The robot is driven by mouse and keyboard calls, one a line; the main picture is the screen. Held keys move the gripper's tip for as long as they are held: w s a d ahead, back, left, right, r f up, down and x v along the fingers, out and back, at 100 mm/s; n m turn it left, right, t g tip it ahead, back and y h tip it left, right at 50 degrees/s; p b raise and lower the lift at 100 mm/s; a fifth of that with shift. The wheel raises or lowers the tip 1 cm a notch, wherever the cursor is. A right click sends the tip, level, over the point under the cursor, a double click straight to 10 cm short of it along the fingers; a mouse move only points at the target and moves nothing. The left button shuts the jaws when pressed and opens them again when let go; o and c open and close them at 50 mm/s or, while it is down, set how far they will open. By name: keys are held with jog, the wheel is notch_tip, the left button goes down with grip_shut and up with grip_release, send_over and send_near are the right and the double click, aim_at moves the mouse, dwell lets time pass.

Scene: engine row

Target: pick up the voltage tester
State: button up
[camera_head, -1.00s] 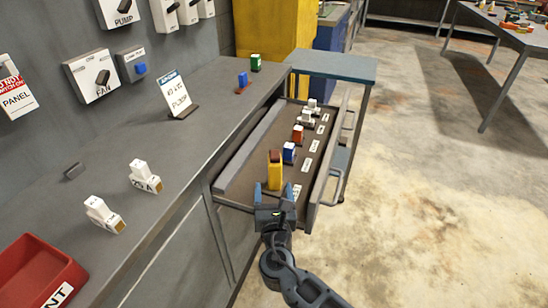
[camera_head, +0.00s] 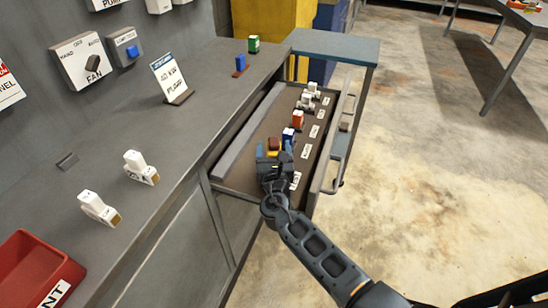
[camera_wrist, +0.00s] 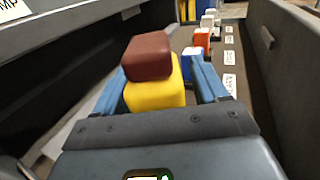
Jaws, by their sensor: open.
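The voltage tester, a yellow body with a dark red-brown top, stands in the open drawer at its near end. It shows in the head view (camera_head: 274,143) and in the wrist view (camera_wrist: 155,85). My gripper (camera_head: 274,156) is low in the drawer at the tester. In the wrist view its two blue fingers (camera_wrist: 160,88) stand apart on either side of the yellow body. The gripper is open; I cannot tell whether a finger touches the tester. The tester's lower part is hidden behind my gripper.
The open drawer (camera_head: 249,139) also holds a blue-and-white item (camera_head: 288,137), an orange item (camera_head: 298,119) and white items in a row beside labels. The grey bench (camera_head: 150,110) holds two white pieces, a sign (camera_head: 171,79) and a red bin (camera_head: 32,268).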

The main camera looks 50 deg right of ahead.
jog(key=c, duration=1.2)
jog(key=shift+c, duration=0.5)
jog(key=shift+r, duration=0.15)
